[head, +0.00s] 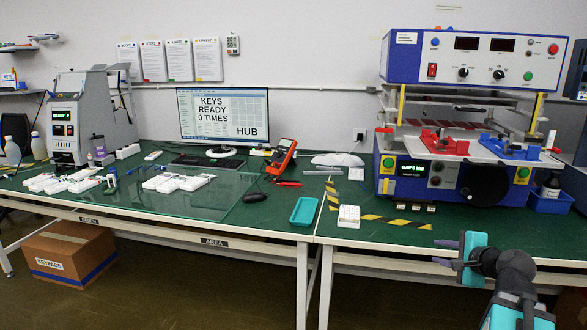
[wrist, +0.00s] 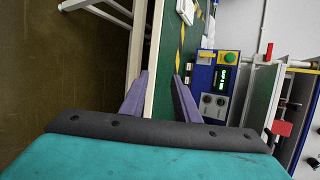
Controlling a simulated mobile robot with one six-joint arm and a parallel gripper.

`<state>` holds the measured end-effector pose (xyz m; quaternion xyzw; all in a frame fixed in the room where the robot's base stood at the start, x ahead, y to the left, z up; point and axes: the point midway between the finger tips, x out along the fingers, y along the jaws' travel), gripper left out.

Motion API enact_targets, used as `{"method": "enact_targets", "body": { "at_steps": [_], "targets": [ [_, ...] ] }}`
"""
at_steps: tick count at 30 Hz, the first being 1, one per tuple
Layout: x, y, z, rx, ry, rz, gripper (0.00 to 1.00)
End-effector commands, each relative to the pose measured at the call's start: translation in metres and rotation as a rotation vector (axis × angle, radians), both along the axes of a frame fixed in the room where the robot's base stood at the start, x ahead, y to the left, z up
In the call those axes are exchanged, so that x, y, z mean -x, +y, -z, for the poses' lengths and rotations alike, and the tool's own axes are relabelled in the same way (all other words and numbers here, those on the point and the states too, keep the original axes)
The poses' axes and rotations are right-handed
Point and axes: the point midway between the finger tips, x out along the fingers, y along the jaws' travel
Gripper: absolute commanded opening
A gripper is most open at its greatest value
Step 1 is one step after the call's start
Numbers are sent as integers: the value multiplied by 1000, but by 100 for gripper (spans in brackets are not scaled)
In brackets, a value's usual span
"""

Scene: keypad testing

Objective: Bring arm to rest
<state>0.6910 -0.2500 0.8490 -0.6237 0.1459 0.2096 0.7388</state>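My gripper (head: 443,253) is at the lower right in the head view, in front of the green table's (head: 262,230) front edge. In the wrist view my gripper (wrist: 160,92) shows two purple-grey fingers spread apart with nothing between them. Behind the gap, the pale table edge and a strip of green top show. The gripper touches nothing that I can see. My arm, teal and dark grey, reaches up from the bottom right of the head view.
The blue keypad testing machine (head: 412,188) stands on the right table beyond my gripper. A white keypad (head: 349,216) lies near the front edge by yellow-black tape. A teal tray (head: 303,211), a monitor (head: 223,115) and a cardboard box (head: 72,254) are to the left.

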Motion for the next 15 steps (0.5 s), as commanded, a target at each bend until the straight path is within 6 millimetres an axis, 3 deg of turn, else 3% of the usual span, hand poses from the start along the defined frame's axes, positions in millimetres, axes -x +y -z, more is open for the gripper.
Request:
{"method": "enact_targets", "body": {
  "at_steps": [1,6,15],
  "targets": [
    [-4,10,18,-8,25,-17,29],
    [-10,42,70,-21,101,-67,29],
    [-8,97,162,-15,238,-166,29]
  ]
}}
